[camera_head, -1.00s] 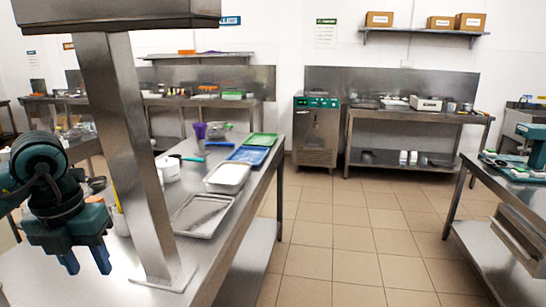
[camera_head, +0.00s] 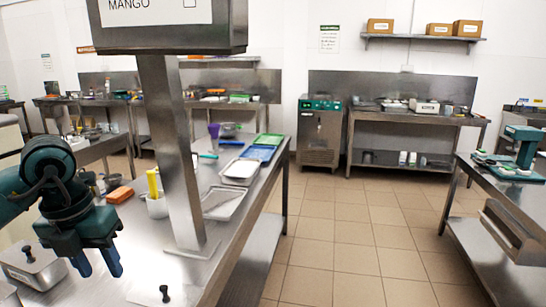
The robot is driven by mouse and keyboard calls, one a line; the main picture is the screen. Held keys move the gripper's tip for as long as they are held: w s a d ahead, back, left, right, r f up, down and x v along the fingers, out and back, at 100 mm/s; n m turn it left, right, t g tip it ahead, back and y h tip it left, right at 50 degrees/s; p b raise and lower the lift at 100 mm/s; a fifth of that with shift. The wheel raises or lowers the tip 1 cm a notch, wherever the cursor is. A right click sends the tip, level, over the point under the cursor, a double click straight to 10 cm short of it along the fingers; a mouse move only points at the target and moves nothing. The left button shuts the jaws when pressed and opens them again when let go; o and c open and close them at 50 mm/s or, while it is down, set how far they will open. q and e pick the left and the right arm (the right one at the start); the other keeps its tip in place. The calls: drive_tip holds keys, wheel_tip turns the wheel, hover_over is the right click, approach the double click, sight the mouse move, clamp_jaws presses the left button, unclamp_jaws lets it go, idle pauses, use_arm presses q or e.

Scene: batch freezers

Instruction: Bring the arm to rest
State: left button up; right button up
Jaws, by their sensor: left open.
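My left gripper (camera_head: 97,264) hangs from my dark teal arm at the left of the head view, its two blue fingers pointing down and spread apart. It is open with nothing between the fingers. It is above the near end of the long steel table (camera_head: 228,262), close to a steel container with a black-knobbed lid (camera_head: 30,270). Whether the fingertips touch anything beneath is hard to tell, but they look clear. My right gripper is not in view.
A steel post (camera_head: 172,150) carrying a MANGO sign (camera_head: 160,14) stands on the table right of the gripper. An orange block (camera_head: 120,194), a white pot with a yellow handle (camera_head: 157,205) and trays (camera_head: 222,203) lie beyond. The tiled floor (camera_head: 345,240) is clear.

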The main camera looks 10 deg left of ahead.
use_arm(q)
drive_tip(key=s+d+f+n+t+h+b, duration=0.1)
drive_tip(key=d+f+n+t+h, duration=0.15)
drive_tip(key=d+h, duration=0.9)
drive_tip(key=d+f+n+t+h+b, duration=0.15)
drive_tip(key=d+f+h, duration=0.25)
drive_tip(key=d+h, duration=0.8)
wheel_tip(320, 180, down, 12)
drive_tip(key=w+a+n+t+y+b, duration=0.1)
drive_tip(key=w+a+n+t+y, duration=0.15)
drive_tip(key=n+t+y, duration=1.45)
drive_tip(key=s+f+n+g+y, duration=0.1)
drive_tip(key=s+f+n+g, duration=0.4)
drive_tip(key=f, duration=0.4)
drive_tip(key=s+a+f+n+g+y, duration=0.1)
drive_tip(key=s+f+n+g+y, duration=0.1)
drive_tip(key=s+f+n+g, duration=0.3)
wheel_tip(320, 180, down, 5)
drive_tip(key=shift+s+a+r+g+b, duration=0.2)
drive_tip(key=shift+s+g+b, duration=0.2)
drive_tip(key=shift+g, duration=0.5)
drive_tip(key=shift+s, duration=0.1)
drive_tip(key=shift+c, duration=0.6)
drive_tip(key=shift+y, duration=0.25)
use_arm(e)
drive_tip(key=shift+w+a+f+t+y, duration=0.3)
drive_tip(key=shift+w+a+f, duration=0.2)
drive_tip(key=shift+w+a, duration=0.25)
